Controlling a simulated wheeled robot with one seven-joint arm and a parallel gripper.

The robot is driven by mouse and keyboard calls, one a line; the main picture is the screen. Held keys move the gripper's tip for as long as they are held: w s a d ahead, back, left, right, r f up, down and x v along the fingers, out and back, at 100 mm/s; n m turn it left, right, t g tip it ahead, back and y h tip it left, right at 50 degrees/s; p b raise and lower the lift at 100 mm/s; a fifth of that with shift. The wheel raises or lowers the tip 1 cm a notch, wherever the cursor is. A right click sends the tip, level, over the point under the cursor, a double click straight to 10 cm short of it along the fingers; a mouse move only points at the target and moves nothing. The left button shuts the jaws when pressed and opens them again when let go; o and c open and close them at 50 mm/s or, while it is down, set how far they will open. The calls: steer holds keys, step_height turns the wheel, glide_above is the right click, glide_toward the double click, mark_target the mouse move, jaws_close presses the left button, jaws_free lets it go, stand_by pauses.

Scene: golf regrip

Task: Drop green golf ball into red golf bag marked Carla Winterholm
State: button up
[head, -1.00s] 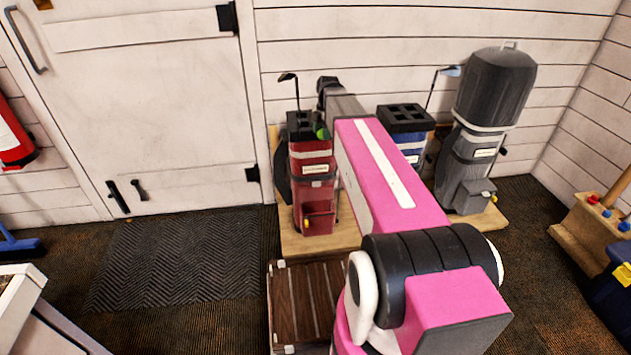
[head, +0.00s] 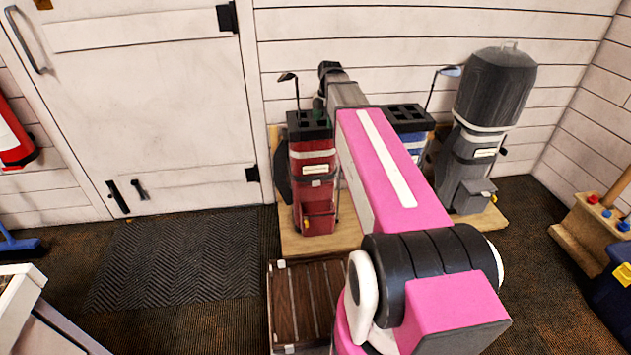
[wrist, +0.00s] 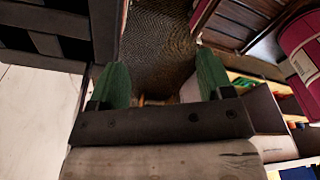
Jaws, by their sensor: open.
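The red golf bag (head: 312,190) stands upright on a wooden platform, with a black divided top and a pale label too small to read. My gripper (wrist: 164,80) is open, with nothing between its green fingers in the wrist view. In the head view my arm reaches over to the right of the red bag, and my gripper (head: 319,104) is mostly hidden, close above the bag's top. A black divided bag top (wrist: 45,42) shows left of the fingers in the wrist view. I see no green golf ball in the current views; whether it is inside the bag I cannot tell.
A blue bag (head: 408,122) stands partly behind my arm, and a grey hooded bag (head: 475,140) is right of it. The wooden platform (head: 292,243) is under the bags. A slatted brown crate (head: 297,300) is in front.

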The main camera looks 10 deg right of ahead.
steer(key=shift+w+d+r, duration=0.1)
steer(key=shift+d+r, duration=0.05)
steer(key=shift+r, duration=1.25)
steer(key=shift+w+d+r, duration=0.1)
steer(key=shift+d+r, duration=0.05)
steer(key=shift+r, duration=1.25)
